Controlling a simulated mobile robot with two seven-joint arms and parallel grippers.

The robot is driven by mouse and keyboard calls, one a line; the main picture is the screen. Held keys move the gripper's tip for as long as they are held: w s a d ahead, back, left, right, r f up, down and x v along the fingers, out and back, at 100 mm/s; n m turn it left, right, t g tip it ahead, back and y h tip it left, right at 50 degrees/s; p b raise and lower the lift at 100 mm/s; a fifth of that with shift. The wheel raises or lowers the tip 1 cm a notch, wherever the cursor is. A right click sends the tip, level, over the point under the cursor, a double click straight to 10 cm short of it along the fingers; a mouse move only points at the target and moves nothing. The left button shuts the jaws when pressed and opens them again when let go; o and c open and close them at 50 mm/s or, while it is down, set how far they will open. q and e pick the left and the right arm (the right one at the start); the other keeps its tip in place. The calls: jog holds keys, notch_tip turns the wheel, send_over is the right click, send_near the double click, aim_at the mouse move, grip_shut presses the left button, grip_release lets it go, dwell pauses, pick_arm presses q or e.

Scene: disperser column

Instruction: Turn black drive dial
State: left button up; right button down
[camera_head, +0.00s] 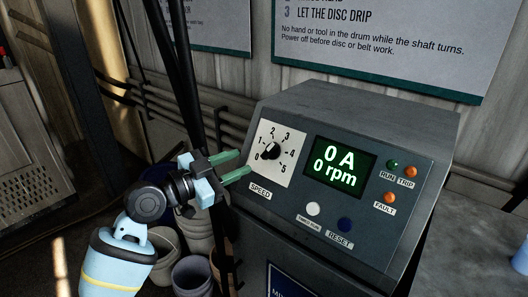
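The black drive dial (271,151) sits on a white scale plate (287,141) numbered 0 to 5 and marked SPEED, on the left of a grey control box (374,109). Its exact pointer setting is too small to tell. The green display (339,167) reads 0 A and 0 rpm. My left gripper (241,166) is at the plate's left edge, its two green fingers spread apart and pointing right at the dial. The fingertips are short of the dial, and nothing shows between them. My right gripper is not in view.
Dark upright poles (185,75) stand behind my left arm. Several buckets (192,275) stand below. A sign (390,45) hangs behind.

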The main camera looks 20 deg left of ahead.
aim_at(267, 151)
pick_arm(q)
jog(key=p+x, duration=0.1)
jog(key=x, duration=0.6)
jog(key=shift+w+d, duration=0.25)
jog(key=shift+d, duration=0.05)
jog(key=shift+c, duration=0.2)
grip_shut()
